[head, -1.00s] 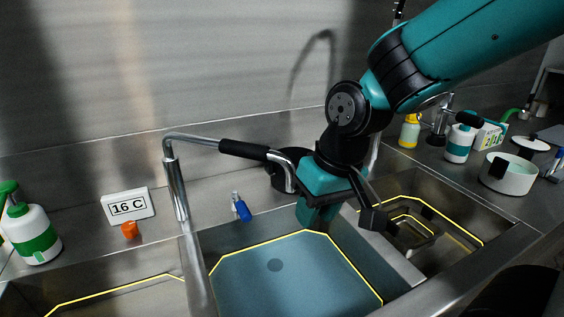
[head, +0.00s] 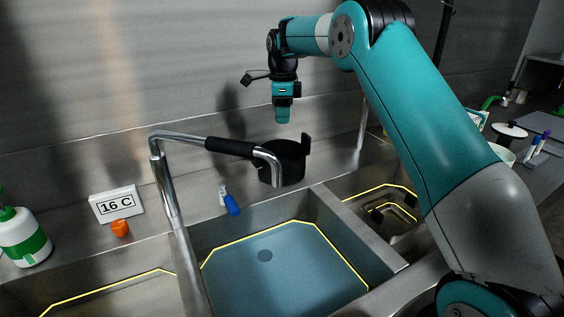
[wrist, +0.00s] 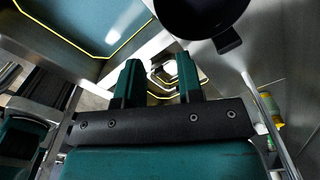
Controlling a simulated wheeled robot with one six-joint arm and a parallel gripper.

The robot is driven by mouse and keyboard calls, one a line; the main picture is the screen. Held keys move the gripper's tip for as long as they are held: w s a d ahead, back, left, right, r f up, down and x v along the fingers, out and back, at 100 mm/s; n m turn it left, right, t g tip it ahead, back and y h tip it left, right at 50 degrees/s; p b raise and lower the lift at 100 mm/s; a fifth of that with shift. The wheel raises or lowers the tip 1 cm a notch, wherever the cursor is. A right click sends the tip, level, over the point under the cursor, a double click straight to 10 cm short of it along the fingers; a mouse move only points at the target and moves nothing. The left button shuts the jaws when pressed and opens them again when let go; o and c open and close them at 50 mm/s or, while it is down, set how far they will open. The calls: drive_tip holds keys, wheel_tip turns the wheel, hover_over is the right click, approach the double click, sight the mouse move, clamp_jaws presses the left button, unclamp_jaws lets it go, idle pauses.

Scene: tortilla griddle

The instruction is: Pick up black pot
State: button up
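The black pot (head: 290,158) stands upright on the back ledge behind the middle basin, with a tab handle up at its right. The faucet's bent chrome spout crosses in front of it and hides part of it. In the wrist view the pot (wrist: 197,14) is cut off by the top edge, with a tab handle showing at its lower right. My gripper (head: 283,116) hangs above the pot in the head view, apart from it. In the wrist view my gripper (wrist: 160,72) has its two teal fingers apart and nothing between them.
The faucet (head: 171,185) with a black sleeve rises at the left. A blue bottle (head: 231,204), an orange cap (head: 120,228) and a "16 C" sign (head: 117,204) stand along the back ledge. The blue-tinted middle basin (head: 280,275) is empty.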

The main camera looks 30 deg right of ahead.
drive_tip(key=p, duration=0.2)
approach(280, 164)
drive_tip(key=f, duration=0.5)
drive_tip(key=shift+d+f, duration=0.2)
drive_tip(key=shift+d, duration=0.2)
drive_tip(key=f+p, duration=0.1)
drive_tip(key=f, duration=0.1)
drive_tip(key=f+p, duration=0.1)
drive_tip(key=f, duration=0.1)
drive_tip(key=shift+a+f, duration=0.1)
drive_tip(key=shift+a, duration=0.3)
drive_tip(key=shift+w+f, duration=0.1)
drive_tip(key=shift+f, duration=0.45)
clamp_jaws()
drive_tip(key=shift+r, duration=0.15)
